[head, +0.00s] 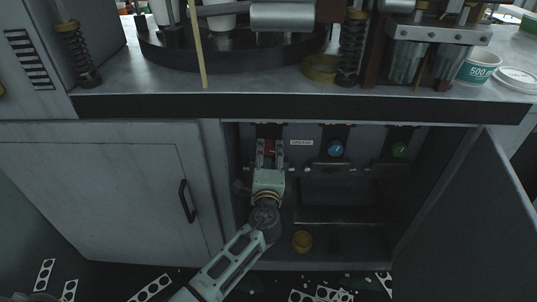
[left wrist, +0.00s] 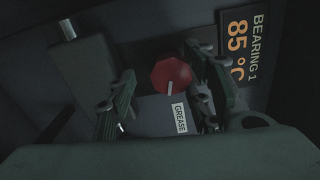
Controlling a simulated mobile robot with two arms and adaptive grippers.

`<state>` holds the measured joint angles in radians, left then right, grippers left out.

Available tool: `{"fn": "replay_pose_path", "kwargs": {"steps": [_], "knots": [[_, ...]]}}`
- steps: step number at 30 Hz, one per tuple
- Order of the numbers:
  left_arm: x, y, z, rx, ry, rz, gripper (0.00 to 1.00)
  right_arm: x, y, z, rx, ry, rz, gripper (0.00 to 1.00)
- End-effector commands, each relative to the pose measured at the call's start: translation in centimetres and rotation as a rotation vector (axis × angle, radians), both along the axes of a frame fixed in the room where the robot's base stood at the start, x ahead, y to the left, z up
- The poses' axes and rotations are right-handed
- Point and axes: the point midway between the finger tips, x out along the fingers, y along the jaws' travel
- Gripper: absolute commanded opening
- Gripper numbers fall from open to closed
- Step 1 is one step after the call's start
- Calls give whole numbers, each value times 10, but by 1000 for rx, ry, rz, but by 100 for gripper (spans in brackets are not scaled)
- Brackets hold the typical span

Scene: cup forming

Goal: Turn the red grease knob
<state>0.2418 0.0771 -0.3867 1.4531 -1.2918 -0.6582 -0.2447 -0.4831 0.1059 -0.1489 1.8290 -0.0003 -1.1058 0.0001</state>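The red grease knob (left wrist: 171,75) is a faceted red knob with a white mark, on the panel inside the open cabinet. A white "GREASE" label (left wrist: 180,118) is beside it. In the head view the red knob (head: 270,147) shows between the fingers of my left gripper (head: 270,150). In the left wrist view, the left gripper's fingers (left wrist: 160,88) are apart, one on each side of the knob. The right finger is close to the knob, and I cannot tell whether it touches. A gap shows on the left side. My right gripper is not in view.
A blue knob (head: 335,149) and a green knob (head: 399,150) are on the same panel to the right. The cabinet's right door (head: 475,215) stands open. A yellow cup-like object (head: 302,241) is on the cabinet floor. The counter edge (head: 300,108) overhangs above.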

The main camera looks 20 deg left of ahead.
Motion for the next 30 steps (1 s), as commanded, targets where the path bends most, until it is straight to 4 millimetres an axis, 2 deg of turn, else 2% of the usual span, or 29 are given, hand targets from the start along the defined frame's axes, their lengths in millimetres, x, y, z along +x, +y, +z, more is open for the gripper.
{"fn": "replay_pose_path", "kwargs": {"steps": [8,11,21,25,30], "knots": [[-4,-2,4,0,-6,-1,47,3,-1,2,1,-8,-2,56],[-16,-5,3,-1,-5,-1,47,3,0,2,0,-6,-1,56],[-85,-25,2,-1,-1,-2,47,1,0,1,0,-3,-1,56],[-103,-30,2,-1,-2,-2,47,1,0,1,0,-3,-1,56],[-114,-34,2,-1,-2,-2,47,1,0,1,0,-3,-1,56]]}}
